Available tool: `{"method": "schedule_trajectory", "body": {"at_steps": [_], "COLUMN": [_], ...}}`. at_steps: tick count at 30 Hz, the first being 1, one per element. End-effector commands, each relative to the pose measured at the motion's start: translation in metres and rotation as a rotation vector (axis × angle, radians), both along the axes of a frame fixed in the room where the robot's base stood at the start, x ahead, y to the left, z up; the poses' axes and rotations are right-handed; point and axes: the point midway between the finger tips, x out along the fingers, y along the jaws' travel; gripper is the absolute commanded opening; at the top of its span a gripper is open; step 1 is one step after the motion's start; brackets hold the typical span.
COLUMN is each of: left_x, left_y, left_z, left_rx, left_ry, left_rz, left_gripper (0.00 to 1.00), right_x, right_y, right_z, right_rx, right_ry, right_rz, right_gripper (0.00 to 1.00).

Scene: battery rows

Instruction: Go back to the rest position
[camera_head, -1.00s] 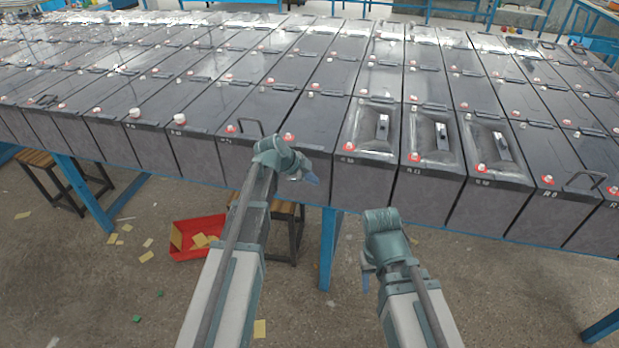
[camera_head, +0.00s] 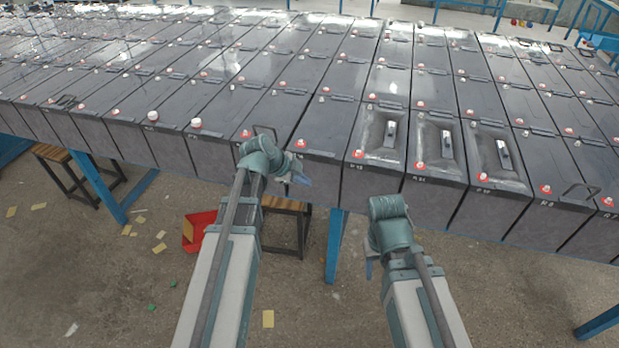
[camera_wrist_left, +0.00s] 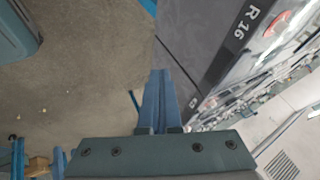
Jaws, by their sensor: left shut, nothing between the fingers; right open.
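My left gripper (camera_head: 301,180) is in front of the battery row's near edge in the head view, with its fingers shut and empty. In the left wrist view its blue fingers (camera_wrist_left: 161,100) are together, beside a dark battery face marked R 16 (camera_wrist_left: 235,35). My right gripper (camera_head: 369,268) hangs low in front of the row. Its fingers are mostly hidden behind the wrist, but it is open. Neither gripper visibly holds anything.
Long rows of dark batteries (camera_head: 323,140) stand on a blue-legged bench (camera_head: 335,245). Three near ones have recessed tops with handles (camera_head: 390,133). A stool (camera_head: 290,205) and a red tray (camera_head: 195,243) are below. Yellow scraps (camera_head: 268,318) lie on the open floor.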

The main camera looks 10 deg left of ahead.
Motion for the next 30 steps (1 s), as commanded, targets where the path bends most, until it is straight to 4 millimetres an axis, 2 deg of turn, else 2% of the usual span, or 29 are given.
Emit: {"method": "schedule_trajectory", "body": {"at_steps": [8,11,14,18,21,27,30], "left_x": [-0.001,-0.011,-0.035,-0.080,-0.114,-0.173,-0.193], "left_y": [-0.002,-0.015,-0.041,-0.079,-0.099,-0.120,-0.124], "left_z": [-0.001,-0.005,-0.014,-0.028,-0.036,-0.043,-0.044], "left_rx": [-0.001,-0.011,-0.022,-0.006,0.030,0.127,0.164], "left_ry": [0.006,0.056,0.171,0.374,0.494,0.625,0.641], "left_rz": [0.003,0.029,0.102,0.284,0.447,0.798,0.948], "left_gripper": [0.00,0.00,0.00,0.00,0.00,0.00,0.00], "right_x": [0.000,0.000,0.000,0.000,0.000,0.000,0.000], "right_y": [0.000,0.000,0.000,0.000,0.000,0.000,0.000], "right_z": [0.000,0.000,0.000,0.000,0.000,0.000,0.000], "right_rx": [0.000,0.000,0.000,0.000,0.000,0.000,0.000], "right_ry": [0.000,0.000,0.000,0.000,0.000,0.000,0.000], "right_rz": [0.000,0.000,0.000,0.000,0.000,0.000,0.000], "right_gripper": [0.50,0.50,0.50,0.50,0.50,0.50,0.50]}}
